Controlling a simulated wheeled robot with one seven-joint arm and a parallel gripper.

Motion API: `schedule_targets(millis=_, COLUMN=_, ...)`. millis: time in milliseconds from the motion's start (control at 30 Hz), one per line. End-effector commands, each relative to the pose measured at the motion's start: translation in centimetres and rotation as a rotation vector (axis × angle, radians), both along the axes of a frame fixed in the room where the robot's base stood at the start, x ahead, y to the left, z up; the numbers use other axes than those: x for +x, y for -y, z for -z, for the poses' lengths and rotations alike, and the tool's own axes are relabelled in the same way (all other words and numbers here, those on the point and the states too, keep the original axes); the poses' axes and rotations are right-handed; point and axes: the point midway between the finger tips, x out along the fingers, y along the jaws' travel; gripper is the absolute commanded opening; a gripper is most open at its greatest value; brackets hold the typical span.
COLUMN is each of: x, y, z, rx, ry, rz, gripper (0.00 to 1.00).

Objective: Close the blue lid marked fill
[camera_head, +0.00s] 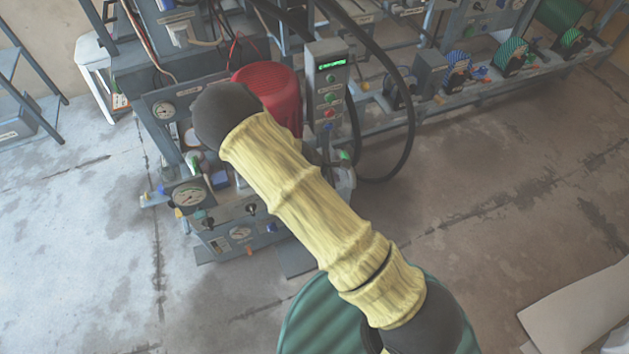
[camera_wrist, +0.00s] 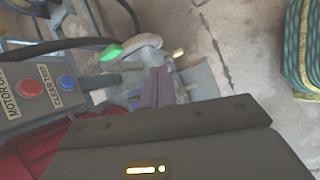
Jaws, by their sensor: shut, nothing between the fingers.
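I cannot make out a blue lid marked fill in either view. Small blue parts show on the plate press (camera_head: 192,195) in the head view, but their labels are too small to read. My gripper (camera_wrist: 158,86) shows in the wrist view with its narrow fingers together and nothing between them. Its fingertips are close to a pale pipe fitting with a green handle (camera_wrist: 111,52); I cannot tell whether they touch. In the head view my gripper is hidden behind my yellow-sleeved arm.
A red cover (camera_head: 268,85) and a control box (camera_head: 328,90) with a green display stand by the arm. The box's red button (camera_wrist: 30,87) and blue button (camera_wrist: 66,82) show in the wrist view. A black hose (camera_head: 408,110) loops right. Open floor (camera_head: 480,220) lies right.

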Motion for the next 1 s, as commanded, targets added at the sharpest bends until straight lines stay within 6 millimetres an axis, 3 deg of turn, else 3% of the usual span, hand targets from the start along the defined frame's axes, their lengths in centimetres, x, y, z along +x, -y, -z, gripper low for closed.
schedule_targets(millis=133, x=-1.4, y=1.9, z=-3.7, rx=0.145, ry=0.051, rz=0.268, gripper=0.0)
schedule_targets(millis=400, x=-4.6, y=3.9, z=-10.4, rx=0.375, ry=0.137, rz=0.692, gripper=0.0)
schedule_targets(millis=800, x=-10.9, y=6.1, z=-20.4, rx=0.66, ry=0.269, rz=1.224, gripper=0.0)
schedule_targets(millis=1000, x=-14.2, y=6.9, z=-23.8, rx=0.76, ry=0.337, rz=1.427, gripper=0.0)
